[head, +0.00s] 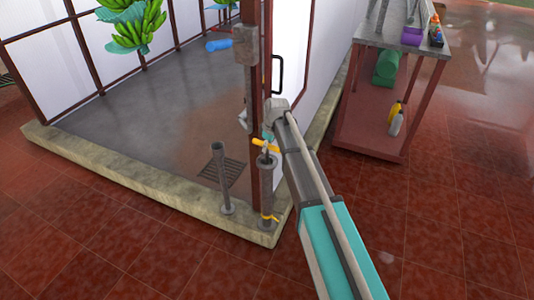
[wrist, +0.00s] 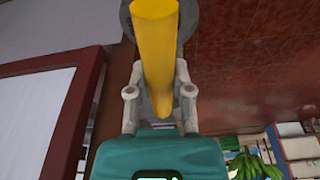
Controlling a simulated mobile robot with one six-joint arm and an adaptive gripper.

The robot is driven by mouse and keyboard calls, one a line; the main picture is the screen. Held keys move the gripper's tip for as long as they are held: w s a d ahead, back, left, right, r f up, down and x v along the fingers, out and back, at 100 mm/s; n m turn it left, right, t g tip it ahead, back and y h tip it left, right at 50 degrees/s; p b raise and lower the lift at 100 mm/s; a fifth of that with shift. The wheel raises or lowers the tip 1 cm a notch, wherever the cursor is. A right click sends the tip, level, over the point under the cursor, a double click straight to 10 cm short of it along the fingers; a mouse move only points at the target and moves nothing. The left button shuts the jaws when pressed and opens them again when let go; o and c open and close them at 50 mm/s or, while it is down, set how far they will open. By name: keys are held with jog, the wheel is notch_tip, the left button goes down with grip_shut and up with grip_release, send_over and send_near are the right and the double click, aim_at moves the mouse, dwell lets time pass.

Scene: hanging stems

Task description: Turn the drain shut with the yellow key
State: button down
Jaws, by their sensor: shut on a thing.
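The yellow key (head: 266,146) shows in the head view as a short crossbar on top of an upright grey pipe (head: 266,185) at the curb's corner. My gripper (head: 269,139) is at this bar from above, and my arm partly hides it. In the wrist view the yellow key (wrist: 156,45) runs lengthwise between the two grey fingers of my gripper (wrist: 157,75), which is shut on it. A round grey piece (wrist: 187,20) shows behind the bar. A dark drain grate (head: 222,172) lies in the wet floor to the left.
A second grey pipe (head: 221,178) stands left of the key. A dark red post (head: 254,110) rises close behind my gripper. A low concrete curb (head: 150,180) edges the floor. A table (head: 375,120) with bottles stands at right. Green bananas (head: 135,25) hang at upper left.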

dwell(0.4)
jog(key=shift+n+g, duration=0.5)
jog(key=shift+n, duration=1.8)
jog(key=shift+c, duration=2.1)
grip_release()
jog(key=shift+o, duration=0.2)
jog(key=o, duration=0.3)
jog(key=shift+o, duration=0.2)
jog(key=shift+r, duration=0.15)
jog(key=shift+r+p, duration=4.15)
jog(key=shift+p, duration=0.1)
